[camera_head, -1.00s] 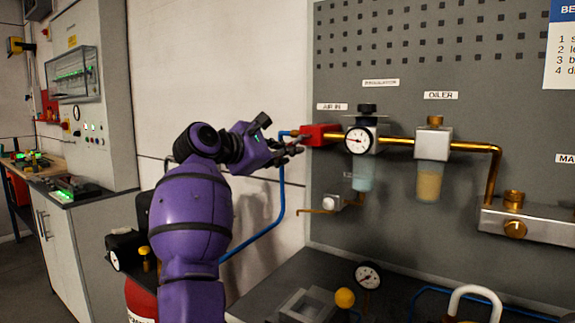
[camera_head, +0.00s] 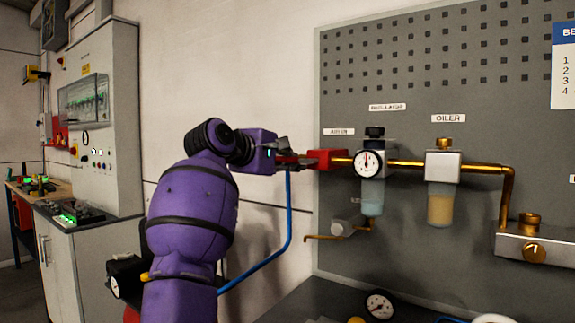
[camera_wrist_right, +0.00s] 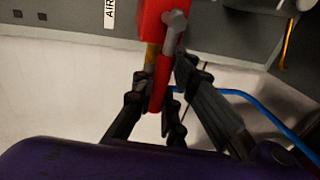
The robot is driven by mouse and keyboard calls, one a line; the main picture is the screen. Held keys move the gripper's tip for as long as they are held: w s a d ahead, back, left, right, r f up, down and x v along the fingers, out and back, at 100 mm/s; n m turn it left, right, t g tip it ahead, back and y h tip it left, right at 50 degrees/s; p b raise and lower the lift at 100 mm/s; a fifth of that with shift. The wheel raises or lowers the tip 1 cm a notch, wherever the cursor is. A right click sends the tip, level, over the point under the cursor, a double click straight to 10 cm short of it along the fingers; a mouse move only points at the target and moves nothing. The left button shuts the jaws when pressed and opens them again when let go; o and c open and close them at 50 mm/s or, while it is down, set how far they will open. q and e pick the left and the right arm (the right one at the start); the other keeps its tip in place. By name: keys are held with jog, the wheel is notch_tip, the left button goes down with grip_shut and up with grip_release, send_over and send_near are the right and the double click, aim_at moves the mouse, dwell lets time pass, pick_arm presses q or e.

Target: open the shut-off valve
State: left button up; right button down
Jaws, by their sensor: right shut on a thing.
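The shut-off valve (camera_head: 327,159) is a red block at the left end of the brass pipe, under the "AIR IN" label. Its body shows at the top of the right wrist view (camera_wrist_right: 153,18). Its red lever (camera_wrist_right: 161,88) runs from the body down between my fingers, roughly in line with the brass stub beside it. My right gripper (camera_head: 291,159) is at the valve's left side, shut on this lever. In the wrist view its dark fingers (camera_wrist_right: 158,92) stand on both sides of the lever. In the head view the fingers partly hide the lever. My left gripper is not in view.
A round gauge (camera_head: 368,163) on the regulator has its needle near vertical. The oiler (camera_head: 441,185) is further right on the grey panel (camera_head: 400,270). A blue hose (camera_head: 289,215) hangs below my right gripper. A control cabinet (camera_head: 108,120) stands at the left.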

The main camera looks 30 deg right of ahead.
jog(key=shift+r, duration=0.1)
dwell(0.3)
jog(key=c, duration=1.7)
grip_release()
jog(key=shift+c, duration=0.2)
jog(key=shift+a, duration=0.25)
jog(key=v, duration=1.1)
jog(key=shift+s+a, duration=0.2)
jog(key=shift+a, duration=0.05)
jog(key=shift+r, duration=0.1)
